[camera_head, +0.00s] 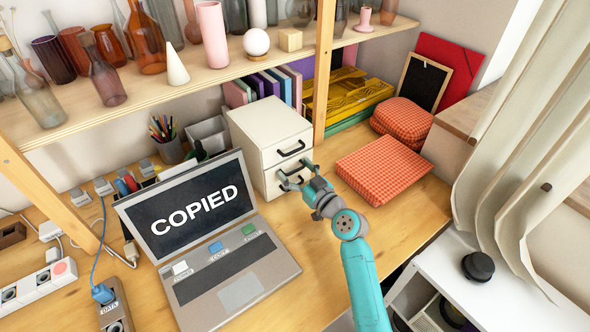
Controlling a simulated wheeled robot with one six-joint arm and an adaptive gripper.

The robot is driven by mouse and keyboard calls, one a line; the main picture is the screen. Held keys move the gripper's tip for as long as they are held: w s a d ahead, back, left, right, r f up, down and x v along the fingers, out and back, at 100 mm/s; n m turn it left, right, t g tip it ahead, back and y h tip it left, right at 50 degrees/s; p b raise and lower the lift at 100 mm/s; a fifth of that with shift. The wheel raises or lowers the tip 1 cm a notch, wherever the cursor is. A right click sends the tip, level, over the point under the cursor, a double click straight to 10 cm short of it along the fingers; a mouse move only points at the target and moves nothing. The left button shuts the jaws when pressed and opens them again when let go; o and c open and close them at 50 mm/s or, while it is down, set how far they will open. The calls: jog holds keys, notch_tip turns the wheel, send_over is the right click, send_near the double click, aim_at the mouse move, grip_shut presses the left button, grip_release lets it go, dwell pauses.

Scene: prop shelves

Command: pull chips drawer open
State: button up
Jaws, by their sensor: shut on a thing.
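A small white cabinet (262,122) with two drawers stands on the wooden desk, right of the laptop. Its upper drawer (276,156) is closed and has a black bar handle (291,149). My teal and grey gripper (291,182) is at the front of the lower drawer (272,181), shut on that drawer's handle. The fingers partly cover the handle and the drawer front. The lower drawer looks about flush with the cabinet. I see no readable label on either drawer and cannot see inside.
An open laptop (250,275) reading "COPIED" lies close to the left. A red checkered box (382,169) lies on the right. A shelf post (322,70) rises behind the cabinet. Bare desk (318,242) lies in front, under my arm.

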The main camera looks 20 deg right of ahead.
jog(key=v, duration=1.3)
jog(key=shift+d, duration=0.15)
jog(key=o, duration=1.4)
jog(key=v, duration=1.2)
